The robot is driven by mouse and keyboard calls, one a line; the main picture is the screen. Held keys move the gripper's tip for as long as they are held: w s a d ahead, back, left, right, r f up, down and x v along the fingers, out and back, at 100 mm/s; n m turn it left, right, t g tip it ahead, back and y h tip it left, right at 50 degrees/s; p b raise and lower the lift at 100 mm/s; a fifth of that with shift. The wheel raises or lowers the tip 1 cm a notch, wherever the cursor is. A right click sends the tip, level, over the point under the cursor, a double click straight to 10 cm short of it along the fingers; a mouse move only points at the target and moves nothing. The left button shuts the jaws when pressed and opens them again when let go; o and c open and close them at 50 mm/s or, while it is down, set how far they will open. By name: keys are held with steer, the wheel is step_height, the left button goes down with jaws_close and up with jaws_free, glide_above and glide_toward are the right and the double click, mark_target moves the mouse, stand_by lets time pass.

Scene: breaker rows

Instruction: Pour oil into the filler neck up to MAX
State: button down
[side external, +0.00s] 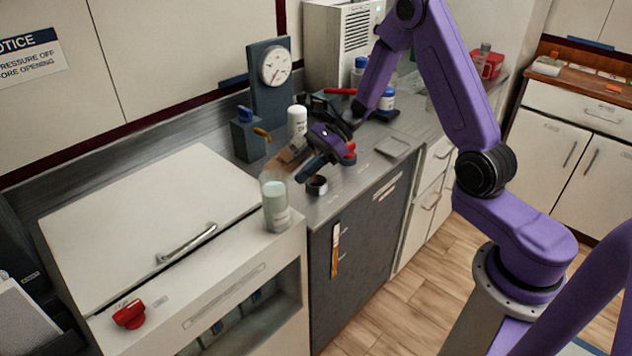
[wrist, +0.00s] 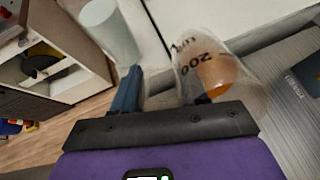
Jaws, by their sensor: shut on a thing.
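My gripper (side external: 312,162) is low over the grey counter, shut on a clear beaker (wrist: 238,78) marked 200. Orange oil (wrist: 214,76) lies in the beaker, which looks tilted in the wrist view. One blue finger shows left of the beaker; the other is mostly hidden by it. I cannot make out a MAX mark or the oil level inside the collar.
A clear cylinder with pale liquid (side external: 275,203) stands left of the collar, on the white cabinet's edge; it also shows in the wrist view (wrist: 108,28). Behind are a gauge stand (side external: 272,100) and a white bottle (side external: 297,122). A grey pad (side external: 393,147) lies right.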

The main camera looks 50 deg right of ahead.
steer(key=shift+r+y, duration=0.25)
steer(key=shift+y, duration=0.15)
stand_by(0.9)
steer(key=shift+f+t+y, duration=0.4)
steer(key=shift+y, duration=0.4)
stand_by(2.1)
steer(key=shift+d+y, duration=0.2)
steer(key=shift+y, duration=0.1)
stand_by(0.9)
steer(key=h, duration=0.2)
steer(key=g+h, duration=0.1)
steer(key=shift+a+h, duration=0.25)
steer(key=shift+h, duration=0.05)
